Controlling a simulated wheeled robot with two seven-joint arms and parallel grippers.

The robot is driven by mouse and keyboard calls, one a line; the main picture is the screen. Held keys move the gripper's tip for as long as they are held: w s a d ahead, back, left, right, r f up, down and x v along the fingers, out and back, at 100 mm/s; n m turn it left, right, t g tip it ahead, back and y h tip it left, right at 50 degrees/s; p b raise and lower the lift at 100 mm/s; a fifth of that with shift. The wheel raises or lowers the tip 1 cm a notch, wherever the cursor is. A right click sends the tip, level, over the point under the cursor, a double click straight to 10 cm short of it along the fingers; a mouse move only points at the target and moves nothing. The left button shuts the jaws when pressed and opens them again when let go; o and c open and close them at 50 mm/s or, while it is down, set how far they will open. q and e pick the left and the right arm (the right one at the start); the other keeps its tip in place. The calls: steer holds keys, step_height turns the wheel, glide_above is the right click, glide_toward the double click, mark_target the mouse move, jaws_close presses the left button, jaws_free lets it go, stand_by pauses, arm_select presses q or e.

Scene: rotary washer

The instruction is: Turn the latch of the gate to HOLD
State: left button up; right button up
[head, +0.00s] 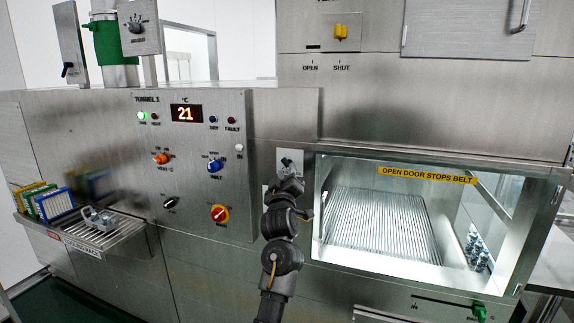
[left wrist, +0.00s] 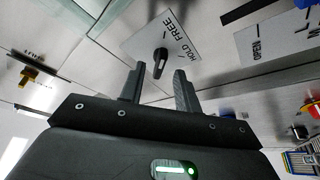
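The gate latch is a small dark knob (left wrist: 160,62) on a pale plate (left wrist: 137,47) marked FREE and HOLD in the left wrist view. The knob lies roughly along the fingers' direction; I cannot tell which word it is set to. In the head view the plate (head: 291,157) is on the steel front, just left of the lit opening. My left gripper (head: 289,176) is in front of it, partly covering it. In the left wrist view the fingers (left wrist: 159,72) are apart, with the knob showing between and just beyond the tips. Contact is not visible. My right gripper is not in view.
A control panel (head: 193,130) with several knobs and a 21 display is to the left. The lit opening (head: 380,225) with a ribbed belt is at right, under a yellow label (head: 427,175). A yellow OPEN/SHUT knob (head: 341,32) is above. A rack (head: 125,230) juts out at far left.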

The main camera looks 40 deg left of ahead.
mark_target(287, 167)
arm_select(q)
steer(key=shift+p+x, duration=0.3)
steer(key=shift+x, duration=0.9)
steer(key=shift+w+a+r, duration=0.15)
steer(key=shift+w+a, duration=0.05)
steer(key=shift+w, duration=0.15)
jaws_close()
